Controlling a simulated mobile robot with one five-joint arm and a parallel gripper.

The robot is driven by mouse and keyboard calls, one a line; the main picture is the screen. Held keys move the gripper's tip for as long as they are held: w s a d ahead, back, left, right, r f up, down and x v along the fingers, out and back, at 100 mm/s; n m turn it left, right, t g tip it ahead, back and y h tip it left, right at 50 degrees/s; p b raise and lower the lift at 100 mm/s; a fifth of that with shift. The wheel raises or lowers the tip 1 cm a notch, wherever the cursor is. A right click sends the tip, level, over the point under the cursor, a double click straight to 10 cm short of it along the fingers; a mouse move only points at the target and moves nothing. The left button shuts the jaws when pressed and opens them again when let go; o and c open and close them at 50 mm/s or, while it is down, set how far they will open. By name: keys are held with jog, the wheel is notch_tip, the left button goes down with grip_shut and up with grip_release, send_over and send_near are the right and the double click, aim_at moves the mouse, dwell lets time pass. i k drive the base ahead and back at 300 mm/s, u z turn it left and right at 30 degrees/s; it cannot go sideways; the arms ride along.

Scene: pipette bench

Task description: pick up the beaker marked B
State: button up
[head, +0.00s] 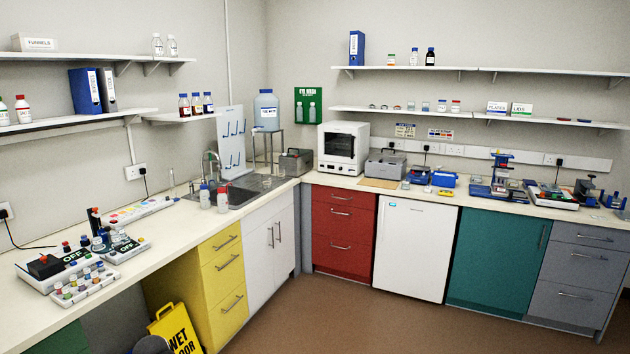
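I cannot make out any beaker with a readable B mark. A small clear vessel (405,185) stands near the front edge of the right-hand bench, left of some blue items. It is too small to tell whether it is a beaker or bears a letter. Small glassware also stands among the devices on the left bench (118,238), with no letter readable. My gripper is not in view.
The left bench (165,222) and right bench (345,181) meet at the corner, near a sink (240,192). Two squeeze bottles (222,199) stand before the sink. A yellow wet-floor sign (175,330) stands by the yellow drawers (222,280).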

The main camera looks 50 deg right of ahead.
aim_at(266, 178)
jog(key=u, duration=0.45)
jog(key=k, duration=0.1)
jog(key=z, duration=3.25)
jog(key=i, duration=4.7)
jog(key=z, duration=0.1)
jog(key=k, duration=0.15)
jog(key=u, duration=2.85)
jog(key=i, duration=0.9)
jog(key=u, duration=0.1)
